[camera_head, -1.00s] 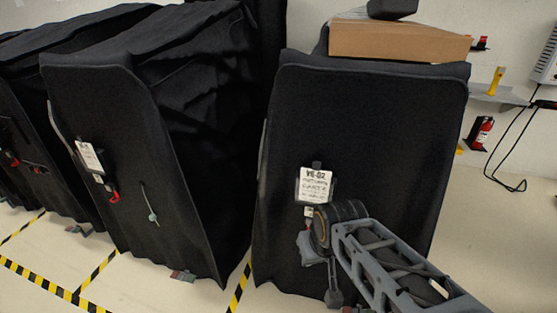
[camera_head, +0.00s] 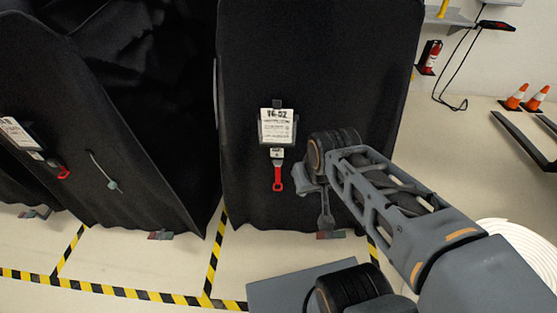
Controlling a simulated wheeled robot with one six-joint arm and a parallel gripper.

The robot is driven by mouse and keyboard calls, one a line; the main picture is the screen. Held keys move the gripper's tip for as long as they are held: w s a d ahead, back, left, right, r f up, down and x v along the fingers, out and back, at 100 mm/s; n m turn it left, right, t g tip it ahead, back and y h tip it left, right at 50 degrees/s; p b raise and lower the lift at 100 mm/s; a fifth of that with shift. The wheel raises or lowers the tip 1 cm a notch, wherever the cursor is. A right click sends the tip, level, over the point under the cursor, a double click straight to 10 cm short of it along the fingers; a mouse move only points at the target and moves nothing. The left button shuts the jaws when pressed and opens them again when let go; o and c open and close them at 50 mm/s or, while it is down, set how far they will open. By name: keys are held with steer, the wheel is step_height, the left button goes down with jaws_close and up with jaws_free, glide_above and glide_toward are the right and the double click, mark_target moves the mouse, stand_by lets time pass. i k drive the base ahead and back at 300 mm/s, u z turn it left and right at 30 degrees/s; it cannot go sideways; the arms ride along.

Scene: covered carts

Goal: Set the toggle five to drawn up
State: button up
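A black covered cart (camera_head: 262,60) stands ahead of me, with a white tag card (camera_head: 277,126) on its front. A small label (camera_head: 277,153) and a red pull loop (camera_head: 278,184) hang below the card. I cannot make out a number five. My gripper (camera_head: 318,200) is close to the cover, right of the red loop, partly hidden by my own wrist. Whether its fingers are apart or closed is unclear, and I see nothing clearly held. No cord toggle shows on this cart; the area behind my wrist is hidden. A cord with a pale toggle (camera_head: 113,185) hangs on the left cart's cover.
Another covered cart (camera_head: 140,90) stands left, with its own tag and red loop (camera_head: 63,172). Yellow-black floor tape (camera_head: 130,292) runs in front. Grey-red pieces (camera_head: 160,236) show under the cover hems.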

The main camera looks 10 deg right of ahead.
mark_target(113, 186)
steer(key=u, duration=1.45)
